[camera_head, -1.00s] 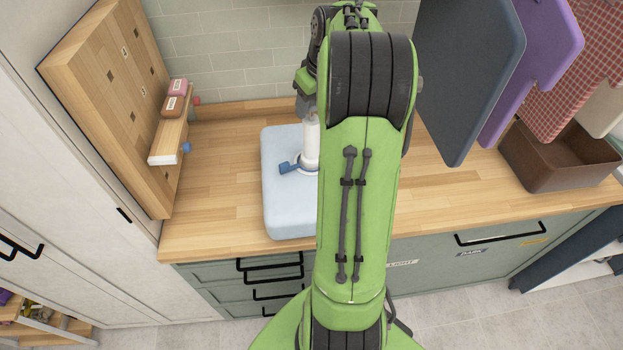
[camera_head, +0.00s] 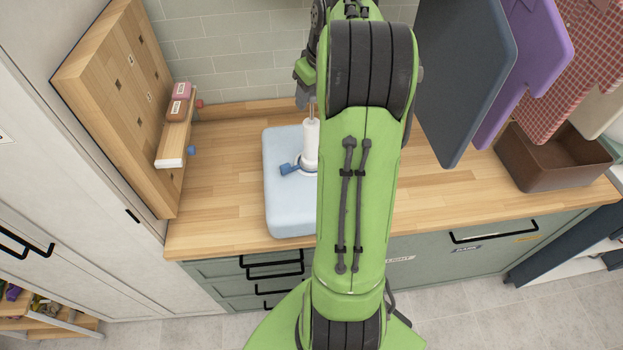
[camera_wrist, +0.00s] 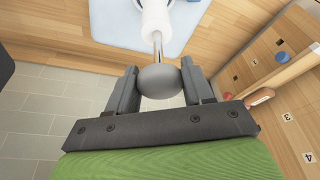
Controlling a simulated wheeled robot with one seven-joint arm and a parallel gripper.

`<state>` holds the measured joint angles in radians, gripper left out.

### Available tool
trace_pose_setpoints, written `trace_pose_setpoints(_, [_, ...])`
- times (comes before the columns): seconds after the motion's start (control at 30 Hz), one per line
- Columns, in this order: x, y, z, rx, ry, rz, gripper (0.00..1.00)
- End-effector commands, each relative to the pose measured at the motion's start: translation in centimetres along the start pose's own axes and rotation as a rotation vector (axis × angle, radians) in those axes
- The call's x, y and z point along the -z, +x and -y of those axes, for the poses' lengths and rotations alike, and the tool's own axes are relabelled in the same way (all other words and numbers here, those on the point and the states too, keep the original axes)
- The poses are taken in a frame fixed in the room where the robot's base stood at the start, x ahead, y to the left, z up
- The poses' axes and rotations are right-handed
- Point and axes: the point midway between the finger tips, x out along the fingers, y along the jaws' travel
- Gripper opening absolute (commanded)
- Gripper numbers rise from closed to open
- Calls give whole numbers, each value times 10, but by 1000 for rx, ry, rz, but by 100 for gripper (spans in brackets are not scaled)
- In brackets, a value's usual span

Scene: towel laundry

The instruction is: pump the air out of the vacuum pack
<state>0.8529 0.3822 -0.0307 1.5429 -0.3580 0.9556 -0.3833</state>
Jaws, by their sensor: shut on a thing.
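The vacuum pack (camera_head: 287,215) is a pale blue, puffy block lying on the wooden counter. Its right side is hidden behind my arm in the head view. A white pump cylinder (camera_head: 311,143) stands upright on the pack, with a blue lever (camera_head: 289,169) beside its base. The cylinder and a metal rod (camera_wrist: 157,42) also show in the wrist view. The rod ends in a grey round knob (camera_wrist: 159,82). My gripper (camera_wrist: 158,74) is shut on this knob, one finger on each side, with a length of rod bare above the cylinder.
A wooden pegboard (camera_head: 120,100) with a small shelf (camera_head: 174,145) stands left of the pack. Dark, purple and checked cloths hang at the right, over a brown bin (camera_head: 545,175). The counter between pegboard and pack is clear.

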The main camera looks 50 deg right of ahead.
Motion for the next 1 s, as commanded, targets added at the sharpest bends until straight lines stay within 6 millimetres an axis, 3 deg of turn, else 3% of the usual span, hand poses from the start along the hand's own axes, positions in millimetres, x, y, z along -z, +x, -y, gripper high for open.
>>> trace_pose_setpoints(0.27, [0, 2, 0, -2, -1, -3, 27])
trace_pose_setpoints(1.0, [-15, 48, 0, 1, 0, 2, 27])
